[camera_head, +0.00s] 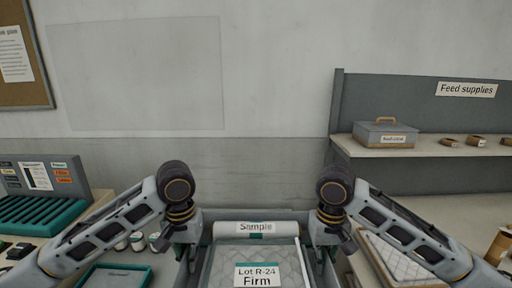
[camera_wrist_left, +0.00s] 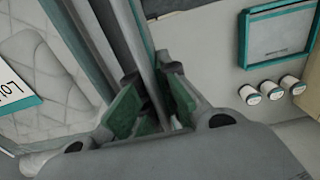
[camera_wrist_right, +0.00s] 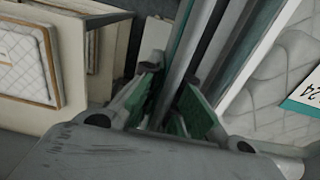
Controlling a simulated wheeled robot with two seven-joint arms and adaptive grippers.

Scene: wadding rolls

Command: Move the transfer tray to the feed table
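The grey transfer tray (camera_head: 284,214) is at the bottom centre of the head view, between my two arms. It holds a quilted pad (camera_head: 225,256) with a "Lot R-24 Firm" card (camera_head: 258,275) and a white roll (camera_head: 228,228) labelled "Sample" at its far end. My left gripper (camera_head: 188,258) is shut on the tray's left wall, which runs between its green pads in the left wrist view (camera_wrist_left: 153,95). My right gripper (camera_head: 325,258) is shut on the right wall, seen in the right wrist view (camera_wrist_right: 174,98). The tray's near end is out of view. No table labelled as the feed table shows.
A shelf marked "Feed supplies" (camera_head: 466,90) stands at the right with a grey lidded box (camera_head: 384,133). A framed quilted pad (camera_head: 386,262) lies below it. At the left are a green slotted rack (camera_head: 38,212), a teal-rimmed tray (camera_head: 114,277) and small jars (camera_head: 138,241).

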